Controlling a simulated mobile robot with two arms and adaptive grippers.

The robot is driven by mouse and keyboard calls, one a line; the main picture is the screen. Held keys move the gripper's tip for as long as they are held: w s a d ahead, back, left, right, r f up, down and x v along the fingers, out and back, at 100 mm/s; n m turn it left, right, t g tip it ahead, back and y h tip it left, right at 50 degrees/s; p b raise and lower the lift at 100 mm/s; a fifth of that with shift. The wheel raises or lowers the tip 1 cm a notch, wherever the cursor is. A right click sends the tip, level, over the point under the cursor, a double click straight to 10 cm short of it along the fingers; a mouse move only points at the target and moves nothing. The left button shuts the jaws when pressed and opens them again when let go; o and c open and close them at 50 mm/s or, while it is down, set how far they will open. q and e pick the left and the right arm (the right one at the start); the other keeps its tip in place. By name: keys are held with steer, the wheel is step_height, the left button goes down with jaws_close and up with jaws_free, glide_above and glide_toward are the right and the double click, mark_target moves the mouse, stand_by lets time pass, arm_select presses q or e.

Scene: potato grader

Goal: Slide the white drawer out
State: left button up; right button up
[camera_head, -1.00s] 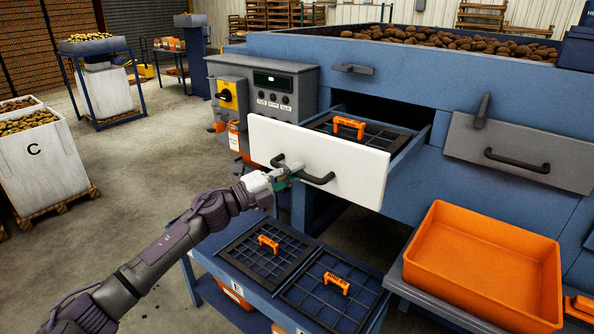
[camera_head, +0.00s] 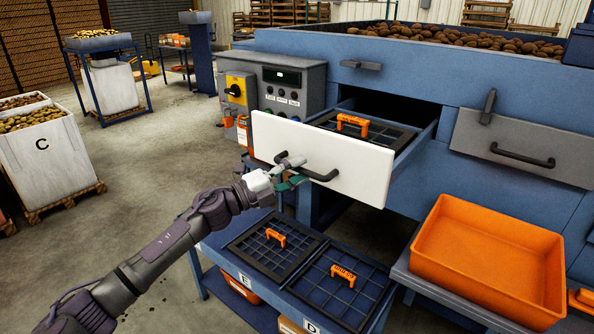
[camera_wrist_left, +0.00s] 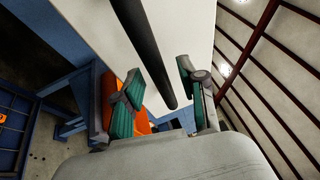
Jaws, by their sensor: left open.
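The white drawer (camera_head: 346,178) stands pulled out of the blue machine, with a black grid screen (camera_head: 374,130) and its orange handle inside. Its dark bar handle (camera_head: 322,176) is on the front. My left gripper (camera_head: 291,174) is at the left end of that handle. In the left wrist view the open green-padded fingers (camera_wrist_left: 158,92) are apart, with the dark bar (camera_wrist_left: 148,50) running between and above them. Whether the pads touch the bar cannot be told. The white drawer front (camera_wrist_left: 95,25) fills the area behind it. My right gripper is not in view.
Below the drawer, a blue table (camera_head: 213,241) holds two black grid screens with orange handles. An orange bin (camera_head: 485,262) stands at the right. A grey closed panel (camera_head: 525,147) with a dark handle is right of the drawer. Open floor lies to the left.

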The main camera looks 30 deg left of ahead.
arm_select(q)
steer(key=v, duration=1.2)
stand_by(0.5)
